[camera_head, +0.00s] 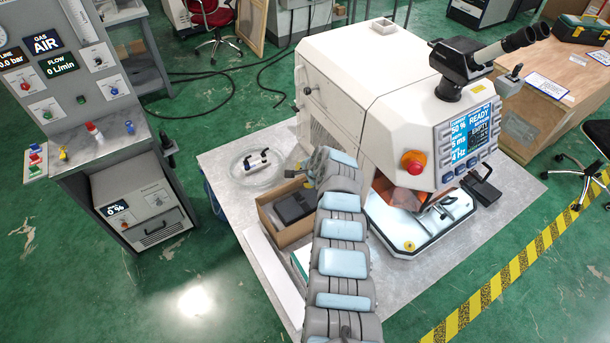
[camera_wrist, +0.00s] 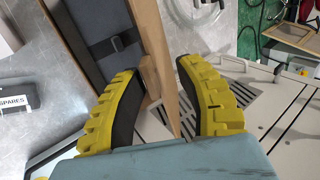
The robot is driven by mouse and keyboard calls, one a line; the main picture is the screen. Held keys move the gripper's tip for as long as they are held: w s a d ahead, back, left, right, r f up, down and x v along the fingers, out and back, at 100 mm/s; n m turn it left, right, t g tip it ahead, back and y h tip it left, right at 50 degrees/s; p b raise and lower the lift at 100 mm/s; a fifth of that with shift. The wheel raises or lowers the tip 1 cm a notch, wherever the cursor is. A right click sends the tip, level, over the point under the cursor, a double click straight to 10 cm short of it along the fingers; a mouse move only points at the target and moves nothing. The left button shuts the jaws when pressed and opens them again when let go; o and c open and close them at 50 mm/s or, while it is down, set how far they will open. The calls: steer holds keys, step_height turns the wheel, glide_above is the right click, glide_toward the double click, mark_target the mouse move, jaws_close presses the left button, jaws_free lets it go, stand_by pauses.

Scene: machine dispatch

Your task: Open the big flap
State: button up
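The white machine (camera_head: 335,85) stands on the grey table, with a large side panel on its left and a small dark latch (camera_head: 307,91) on that side. I cannot tell which panel is the big flap. In the wrist view, the white panel surface (camera_wrist: 265,104) shows slotted vents and a pale handle-like part (camera_wrist: 293,72). My gripper (camera_wrist: 158,72) has yellow fingers with black pads, spread apart. A tan box edge shows in the gap between them; I cannot tell how deep it lies. In the head view, my arm hides the gripper.
An open cardboard box (camera_head: 270,214) holding a dark item stands beside the machine. Coiled clear tubing (camera_head: 256,165) lies behind it. A gas panel (camera_head: 75,75) stands at left. A microscope (camera_head: 465,62) and control screen (camera_head: 470,133) are on the machine's right. The table's front right corner is clear.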

steer(key=shift+r, duration=0.1)
steer(key=shift+s+d+r, duration=0.15)
steer(key=shift+r, duration=0.35)
steer(key=v, duration=1)
steer(key=shift+s+d+r, duration=0.15)
steer(key=shift+s+r, duration=0.05)
steer(key=shift+s, duration=0.05)
steer(key=shift+c, duration=0.2)
